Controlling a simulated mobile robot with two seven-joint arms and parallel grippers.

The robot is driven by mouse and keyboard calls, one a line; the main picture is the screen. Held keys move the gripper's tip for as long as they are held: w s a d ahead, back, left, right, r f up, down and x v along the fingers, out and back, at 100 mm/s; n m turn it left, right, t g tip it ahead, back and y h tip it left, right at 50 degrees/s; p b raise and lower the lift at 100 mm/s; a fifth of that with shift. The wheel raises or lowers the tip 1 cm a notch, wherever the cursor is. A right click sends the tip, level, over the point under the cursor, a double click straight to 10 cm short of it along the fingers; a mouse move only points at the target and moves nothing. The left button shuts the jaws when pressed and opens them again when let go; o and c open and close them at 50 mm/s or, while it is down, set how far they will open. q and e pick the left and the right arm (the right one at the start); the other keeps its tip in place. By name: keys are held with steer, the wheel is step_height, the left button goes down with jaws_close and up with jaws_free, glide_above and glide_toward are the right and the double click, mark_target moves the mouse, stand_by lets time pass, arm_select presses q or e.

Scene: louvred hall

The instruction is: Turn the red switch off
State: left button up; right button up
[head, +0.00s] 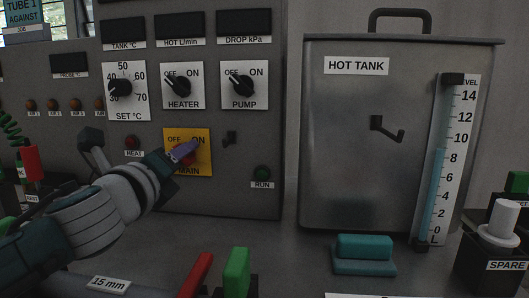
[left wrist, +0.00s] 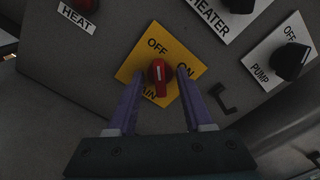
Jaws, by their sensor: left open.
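The red switch (left wrist: 158,76) is a round knob with a grip bar and a white mark, on the yellow MAIN plate (head: 170,169) with OFF and ON printed above it. In the head view the knob is mostly hidden behind my left gripper (head: 186,150). In the left wrist view my left gripper (left wrist: 160,75) is open, with a purple finger on each side of the knob. Gaps show between the fingers and the knob. The plate looks tilted there, and I cannot tell surely which label the knob's mark points to. My right gripper is not in view.
The HEATER knob (head: 181,86) and PUMP knob (head: 244,85) sit above the plate. A small dark hook (head: 230,138) juts out right of it. The hot tank (head: 340,150) stands to the right. A teal block (head: 364,250) lies before it on the bench.

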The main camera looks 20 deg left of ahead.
arm_select(q)
steer(key=p+v, duration=0.1)
steer(key=v, duration=0.3)
stand_by(0.3)
steer(key=s+r+p, duration=0.3)
steer(key=r+p, duration=0.9)
steer(key=shift+d+p, duration=0.3)
steer(key=shift+p, duration=0.05)
